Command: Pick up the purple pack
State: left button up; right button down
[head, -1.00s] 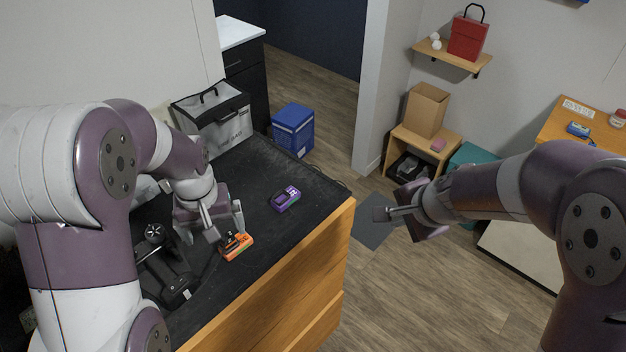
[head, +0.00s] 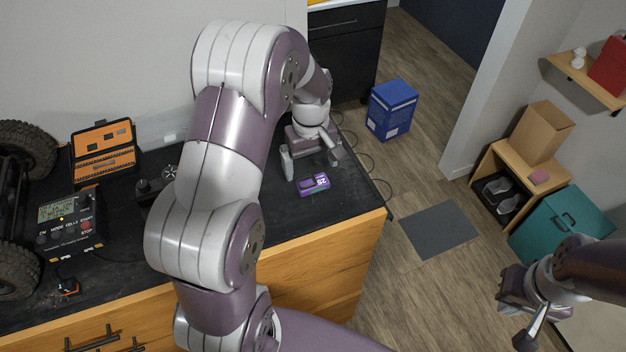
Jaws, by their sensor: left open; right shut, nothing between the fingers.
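The purple pack (head: 314,185) lies on the black top of the workbench (head: 300,220), near its right end, with a pale label facing up. My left gripper (head: 312,166) is open just behind the pack, with one finger to the left and one to the right. The pack does not appear to be between the fingers; the exact height of the fingers above the bench is hard to tell. My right gripper (head: 529,326) is shut and empty, out over the floor at the lower right.
A charger with a display (head: 68,222), an orange-black case (head: 103,150) and large black wheels (head: 22,150) occupy the bench's left. My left arm hides the bench's middle. A blue box (head: 391,109) stands on the floor beyond. A wooden shelf unit (head: 520,168) stands at right.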

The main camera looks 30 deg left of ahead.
aim_at(314, 181)
pick_arm(q)
jog(key=shift+w+d+f+p, duration=0.2)
jog(key=shift+f+p, duration=0.1)
jog(key=shift+f, duration=0.2)
jog(key=shift+w+d+f+p, duration=0.15)
jog(key=shift+f+p, duration=0.1)
jog(key=shift+f, duration=0.2)
jog(key=f, duration=0.1)
jog(key=f+p, duration=0.1)
jog(key=f, duration=0.2)
jog(key=shift+s+a+p, duration=0.1)
jog(key=shift+s+p, duration=0.25)
jog(key=shift+f, duration=0.25)
jog(key=shift+w, duration=0.15)
jog(key=shift+c, duration=0.7)
jog(key=c, duration=0.8)
